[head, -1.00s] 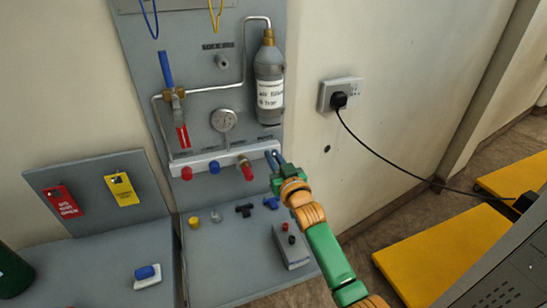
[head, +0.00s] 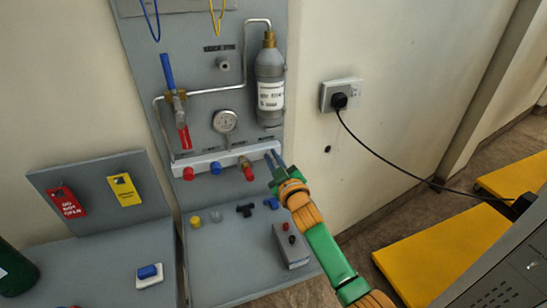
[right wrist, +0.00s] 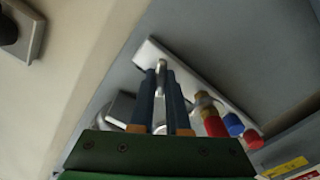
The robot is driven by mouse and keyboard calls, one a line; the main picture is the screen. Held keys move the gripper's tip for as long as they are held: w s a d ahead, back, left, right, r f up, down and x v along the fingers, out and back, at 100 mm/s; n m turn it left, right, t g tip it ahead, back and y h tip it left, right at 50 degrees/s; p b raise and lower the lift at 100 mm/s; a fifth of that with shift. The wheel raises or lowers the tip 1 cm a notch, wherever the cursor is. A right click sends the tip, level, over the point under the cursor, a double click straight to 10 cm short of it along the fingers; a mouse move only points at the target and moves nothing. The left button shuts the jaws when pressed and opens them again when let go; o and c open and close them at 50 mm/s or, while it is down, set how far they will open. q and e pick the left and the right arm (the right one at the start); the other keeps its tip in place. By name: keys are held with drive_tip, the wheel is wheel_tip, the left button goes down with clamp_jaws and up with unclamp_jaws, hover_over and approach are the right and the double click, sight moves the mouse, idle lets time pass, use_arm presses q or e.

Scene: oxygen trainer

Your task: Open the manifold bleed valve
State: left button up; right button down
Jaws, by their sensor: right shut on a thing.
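The grey manifold block (head: 208,158) runs across the lower part of the upright panel, with red and blue knobs along its front. My right gripper (head: 271,155) is at the block's right end. Its two blue fingers are shut on a small pale fitting, which I take as the manifold bleed valve (right wrist: 160,67), seen between the fingertips in the right wrist view. Most of the fitting is hidden by the fingers. The manifold's red knob (right wrist: 215,126) and blue knob (right wrist: 233,124) are to the right of the fingers there. My left gripper is not in view.
A gauge (head: 225,121) and a grey cylinder (head: 270,85) are above the manifold. Below it, the bench holds loose coloured fittings and a small grey box (head: 291,246). A wall socket (head: 341,95) with a plugged black cable is to the right.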

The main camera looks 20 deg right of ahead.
drive_tip(key=n, duration=0.4)
drive_tip(key=shift+n, duration=0.3)
drive_tip(key=n, duration=0.3)
drive_tip(key=shift+a+f+n, duration=0.1)
drive_tip(key=shift+n, duration=0.2)
drive_tip(key=n, duration=0.3)
drive_tip(key=shift+f+n, duration=0.1)
drive_tip(key=shift+n, duration=0.2)
drive_tip(key=n, duration=0.3)
drive_tip(key=shift+n, duration=0.3)
drive_tip(key=n, duration=0.3)
drive_tip(key=shift+f+n, duration=0.1)
drive_tip(key=shift+n, duration=0.3)
drive_tip(key=n+p, duration=0.1)
drive_tip(key=n, duration=0.2)
drive_tip(key=shift+n, duration=0.3)
drive_tip(key=n, duration=0.4)
drive_tip(key=n+p, duration=0.1)
drive_tip(key=n, duration=0.1)
drive_tip(key=shift+w+d, duration=0.1)
drive_tip(key=shift+d, duration=0.25)
drive_tip(key=shift+n, duration=0.4)
